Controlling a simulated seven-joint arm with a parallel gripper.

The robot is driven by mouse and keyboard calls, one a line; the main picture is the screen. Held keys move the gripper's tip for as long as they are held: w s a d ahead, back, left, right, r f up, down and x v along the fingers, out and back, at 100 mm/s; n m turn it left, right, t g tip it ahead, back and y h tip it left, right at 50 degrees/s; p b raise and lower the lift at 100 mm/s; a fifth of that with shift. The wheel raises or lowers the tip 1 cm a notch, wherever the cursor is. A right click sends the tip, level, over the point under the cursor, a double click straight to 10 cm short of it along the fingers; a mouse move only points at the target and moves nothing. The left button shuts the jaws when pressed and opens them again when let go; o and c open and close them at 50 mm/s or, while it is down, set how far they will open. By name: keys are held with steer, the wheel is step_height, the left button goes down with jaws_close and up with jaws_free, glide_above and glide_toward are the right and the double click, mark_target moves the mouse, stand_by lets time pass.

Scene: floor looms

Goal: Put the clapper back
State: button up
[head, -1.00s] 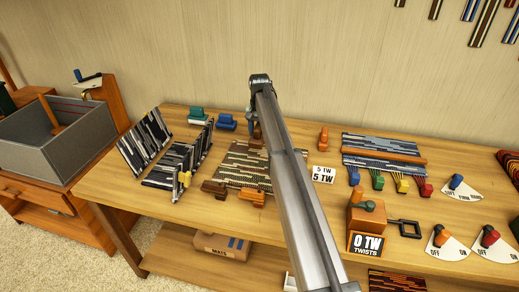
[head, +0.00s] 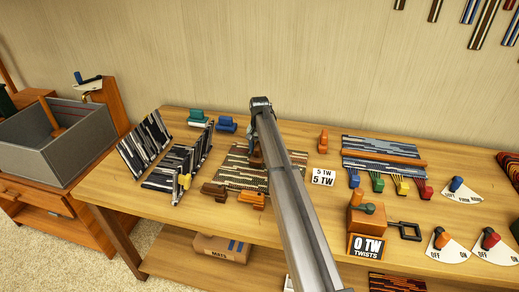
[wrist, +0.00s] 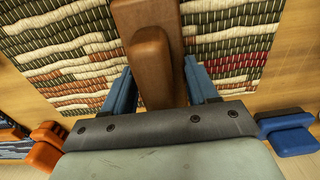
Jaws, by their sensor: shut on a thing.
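My gripper (wrist: 163,88) is shut on a brown wooden block (wrist: 152,68), which looks like the clapper. Its blue fingers stand at either side of the block's narrower raised grip. In the head view the block (head: 257,158) shows small below my gripper (head: 253,138), partly hidden by my arm. It is over the far part of a striped woven mat (head: 236,172) in green, cream and brown. The mat fills much of the wrist view (wrist: 225,45), with orange-brown and red stripes too. I cannot tell whether the block touches it.
Dark brown (head: 213,189) and orange-brown (head: 252,199) blocks lie at the mat's near edge. Green (head: 198,117) and blue (head: 226,124) blocks stand behind left, an orange block (head: 323,141) right. A "5 TW" card (head: 323,177) lies beside the mat.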

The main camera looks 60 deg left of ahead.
steer(key=shift+f, duration=0.1)
steer(key=o, duration=1.2)
steer(key=shift+c, duration=0.2)
step_height(320, 180, up, 12)
steer(key=shift+r, duration=0.15)
